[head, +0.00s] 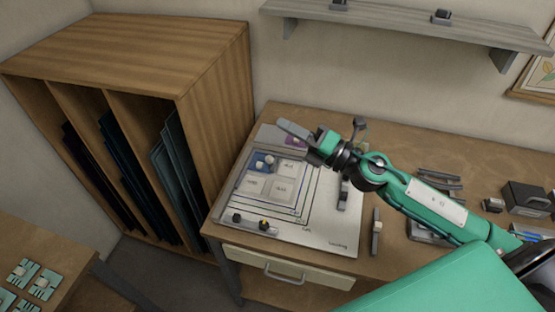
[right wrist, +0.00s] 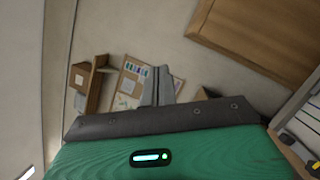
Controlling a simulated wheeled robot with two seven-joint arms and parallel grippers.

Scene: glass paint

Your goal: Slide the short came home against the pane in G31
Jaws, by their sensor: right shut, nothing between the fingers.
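The assembly board (head: 325,238) lies on the workbench with several pale and blue glass pieces (head: 283,186) near its upper left. I cannot read a G31 label. A dark strip with small knobs (head: 343,195) lies on the right part of the board, and another strip (head: 248,223) lies along its lower left edge. I cannot tell which strip is the short came. My right gripper (head: 293,130) is shut and empty above the board's far edge, pointing left; its fingers also show in the right wrist view (right wrist: 157,86). My left gripper is out of view.
A wooden rack (head: 212,110) with dark sheets stands left of the bench. A grey bar (head: 376,232) lies right of the board. Several dark strips (head: 440,178) and a dark box (head: 524,198) lie farther right. A shelf (head: 400,22) hangs above the bench.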

